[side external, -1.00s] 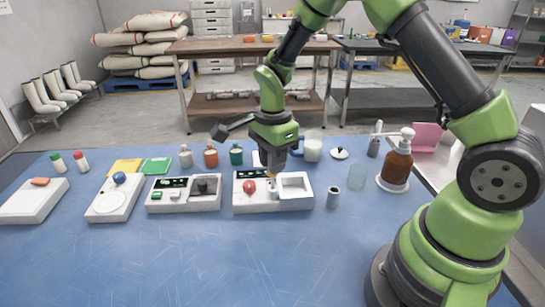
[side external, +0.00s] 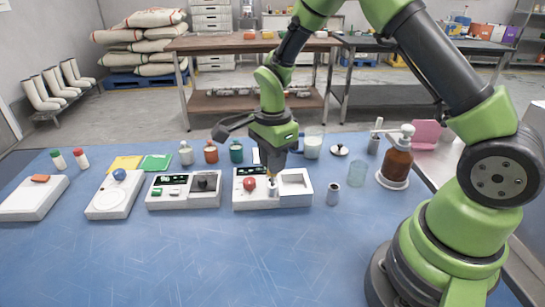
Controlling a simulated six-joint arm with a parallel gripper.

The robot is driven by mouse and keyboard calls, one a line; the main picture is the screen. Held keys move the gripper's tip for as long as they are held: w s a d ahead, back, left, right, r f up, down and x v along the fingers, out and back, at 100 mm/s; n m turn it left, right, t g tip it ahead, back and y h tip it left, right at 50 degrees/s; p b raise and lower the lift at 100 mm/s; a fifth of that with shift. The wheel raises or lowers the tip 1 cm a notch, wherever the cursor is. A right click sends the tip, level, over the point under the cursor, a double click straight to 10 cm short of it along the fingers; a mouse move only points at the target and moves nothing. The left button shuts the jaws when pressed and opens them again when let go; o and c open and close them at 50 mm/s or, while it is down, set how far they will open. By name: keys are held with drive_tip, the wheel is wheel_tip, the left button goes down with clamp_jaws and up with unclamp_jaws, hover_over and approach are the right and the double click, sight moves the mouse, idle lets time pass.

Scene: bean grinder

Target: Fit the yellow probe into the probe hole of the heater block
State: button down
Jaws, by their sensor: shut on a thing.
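My gripper (side external: 271,172) is over the middle of a white device (side external: 263,204) with a dark display, a red knob (side external: 250,184) and an open square recess on its right. It points down, shut on the yellow probe (side external: 271,178), of which only a small yellow bit shows below the fingers. A small grey-white cylindrical block (side external: 272,190), which looks like the heater block, stands on the device right under the probe. The probe hole is too small to see, and I cannot tell whether the probe tip is in it.
To the left stand a white device with a black knob (side external: 203,183), a scale with a blue ball (side external: 119,175) and another white box (side external: 36,196). Several small bottles line the back. A grey cup (side external: 333,194), a glass (side external: 357,173) and a brown pump bottle (side external: 397,163) stand right. The front is clear.

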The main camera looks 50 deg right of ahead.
drive_tip(key=shift+f, duration=0.8)
idle(1.2)
drive_tip(key=shift+c, duration=2)
unclamp_jaws()
drive_tip(key=shift+r, duration=3.5)
